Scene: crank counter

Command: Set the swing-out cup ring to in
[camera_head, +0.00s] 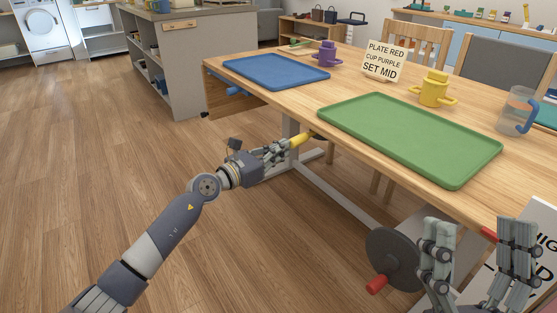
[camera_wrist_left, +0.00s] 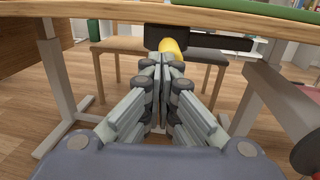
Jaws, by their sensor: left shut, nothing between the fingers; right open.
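Under the table's front edge a dark bar with a yellow grip (camera_head: 299,139) sticks out; I cannot tell for certain that it belongs to the cup ring. In the left wrist view the dark bar (camera_wrist_left: 215,42) runs sideways below the tabletop, with the yellow grip (camera_wrist_left: 172,46) at its left part. My left gripper (camera_head: 287,146) is shut and empty. Its fingertips (camera_wrist_left: 165,58) are right in front of the yellow grip and partly hide it; touching or apart, I cannot tell. My right gripper (camera_head: 477,226) is open and empty at the lower right.
The wooden table (camera_head: 305,95) carries a blue tray (camera_head: 276,69), a green tray (camera_head: 410,137), a purple cup (camera_head: 326,56), a yellow cup (camera_head: 434,90) and a sign (camera_head: 385,60). A grey wheel with a red handle (camera_head: 377,284) stands below its near edge. Floor at left is clear.

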